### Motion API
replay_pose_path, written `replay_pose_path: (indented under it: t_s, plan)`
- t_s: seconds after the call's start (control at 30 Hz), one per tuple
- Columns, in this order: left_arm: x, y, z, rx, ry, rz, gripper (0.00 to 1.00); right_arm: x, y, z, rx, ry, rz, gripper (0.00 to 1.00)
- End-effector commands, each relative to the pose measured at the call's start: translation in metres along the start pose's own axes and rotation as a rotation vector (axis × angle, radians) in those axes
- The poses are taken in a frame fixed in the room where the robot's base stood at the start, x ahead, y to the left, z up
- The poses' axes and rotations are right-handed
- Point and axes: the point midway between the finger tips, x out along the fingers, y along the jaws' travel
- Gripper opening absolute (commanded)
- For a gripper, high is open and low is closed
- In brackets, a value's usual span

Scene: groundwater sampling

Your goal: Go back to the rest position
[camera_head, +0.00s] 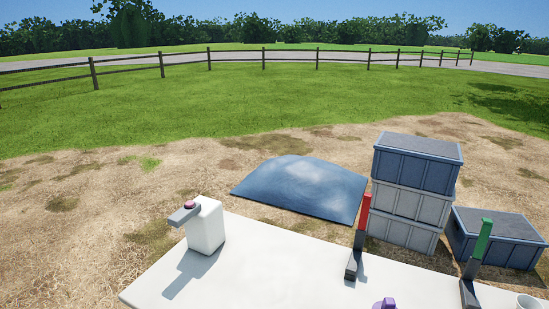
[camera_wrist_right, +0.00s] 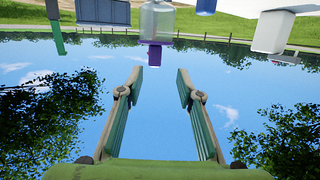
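My right gripper (camera_wrist_right: 160,78) shows only in the right wrist view, where the scene is upside down. Its two green-padded fingers are apart, with nothing between them but sky. Past the fingertips is a clear bottle (camera_wrist_right: 157,22) with a purple lid, apart from the gripper. In the head view only a purple top (camera_head: 385,303) shows at the bottom edge. Neither gripper and no arm shows in the head view, and my left gripper is in neither view.
Grass and a fence lie beyond.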

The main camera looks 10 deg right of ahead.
Motion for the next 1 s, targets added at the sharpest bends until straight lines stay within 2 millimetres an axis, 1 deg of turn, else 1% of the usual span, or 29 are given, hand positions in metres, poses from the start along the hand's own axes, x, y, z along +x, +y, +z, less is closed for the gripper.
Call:
replay_pose_path:
  t_s: [0.07, 0.17, 0.27, 0.4, 0.5, 0.6, 0.87, 0.9, 1.0]
  plan:
    - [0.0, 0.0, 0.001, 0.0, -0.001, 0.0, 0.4, 0.002, -0.012, 0.013, -0.007, -0.073, -0.032, 0.33]
    - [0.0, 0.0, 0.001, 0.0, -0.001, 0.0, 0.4, 0.0, -0.029, 0.038, -0.025, -0.212, -0.082, 0.33]
    - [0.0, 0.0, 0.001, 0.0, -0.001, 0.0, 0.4, -0.009, -0.046, 0.067, -0.055, -0.369, -0.132, 0.33]
    - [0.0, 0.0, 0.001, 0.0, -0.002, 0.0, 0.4, -0.033, -0.061, 0.103, -0.112, -0.581, -0.189, 0.33]
    - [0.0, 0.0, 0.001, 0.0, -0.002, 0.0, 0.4, -0.053, -0.066, 0.122, -0.153, -0.71, -0.215, 0.33]
    - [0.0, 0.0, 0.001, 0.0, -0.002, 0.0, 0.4, -0.073, -0.067, 0.137, -0.192, -0.819, -0.232, 0.33]
    - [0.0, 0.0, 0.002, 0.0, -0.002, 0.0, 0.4, -0.121, -0.059, 0.161, -0.288, -1.052, -0.253, 0.33]
    - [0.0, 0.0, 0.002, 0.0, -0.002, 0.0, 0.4, -0.114, -0.06, 0.174, -0.284, -1.055, -0.251, 0.33]
    - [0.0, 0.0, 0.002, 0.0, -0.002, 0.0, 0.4, -0.103, -0.063, 0.2, -0.284, -1.064, -0.252, 0.33]
